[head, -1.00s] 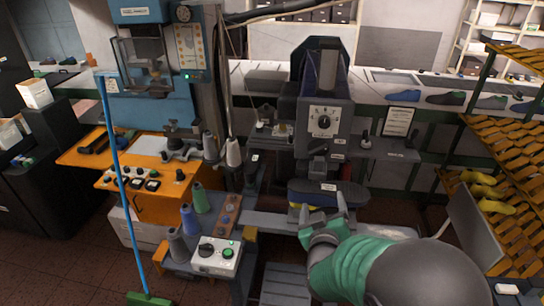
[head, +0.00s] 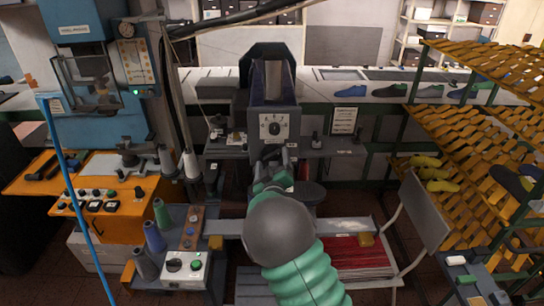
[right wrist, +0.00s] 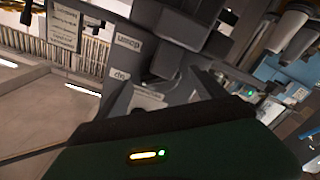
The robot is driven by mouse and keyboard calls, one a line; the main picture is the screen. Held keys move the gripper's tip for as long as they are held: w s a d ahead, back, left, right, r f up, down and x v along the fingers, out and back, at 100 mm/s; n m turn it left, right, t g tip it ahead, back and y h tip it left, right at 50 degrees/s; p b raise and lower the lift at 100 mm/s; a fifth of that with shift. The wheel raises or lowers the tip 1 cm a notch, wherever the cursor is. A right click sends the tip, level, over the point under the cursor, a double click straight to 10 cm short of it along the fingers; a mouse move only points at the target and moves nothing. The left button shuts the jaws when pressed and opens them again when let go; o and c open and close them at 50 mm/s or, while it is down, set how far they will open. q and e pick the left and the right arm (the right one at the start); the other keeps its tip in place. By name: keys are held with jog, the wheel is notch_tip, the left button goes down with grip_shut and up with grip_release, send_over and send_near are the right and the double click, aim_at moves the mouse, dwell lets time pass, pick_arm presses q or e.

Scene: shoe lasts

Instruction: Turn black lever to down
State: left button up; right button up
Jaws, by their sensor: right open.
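The grey machine (head: 266,108) with a round dial (head: 275,127) stands in the middle of the head view. My right gripper (head: 274,160) is open in front of its face, just below the dial. The gripper covers most of the area where the black lever sits. A "down" label (right wrist: 128,43) and an "up" label (right wrist: 120,75) show on the machine. A dark block (right wrist: 168,50) beside them may be the lever; I cannot tell, nor whether the fingers touch it. My left gripper is out of view.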

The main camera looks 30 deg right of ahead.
jog(key=shift+w+d, duration=0.1)
jog(key=shift+w, duration=0.4)
jog(key=shift+s, duration=0.1)
jog(key=c, duration=1.4)
jog(key=shift+o, duration=0.2)
jog(key=shift+f+m+b, duration=0.2)
jog(key=shift+m+b, duration=0.3)
jog(key=shift+b, duration=0.4)
jog(key=m+b, duration=0.5)
jog(key=b, duration=0.1)
jog(key=m+b, duration=0.5)
jog(key=b, duration=0.1)
jog(key=shift+s+d+f+b, duration=0.1)
jog(key=shift+f+b, duration=0.05)
jog(key=shift+b, duration=0.25)
jog(key=shift+r+m+b, duration=0.2)
jog(key=shift+m+b, duration=1.25)
jog(key=shift+m, duration=0.05)
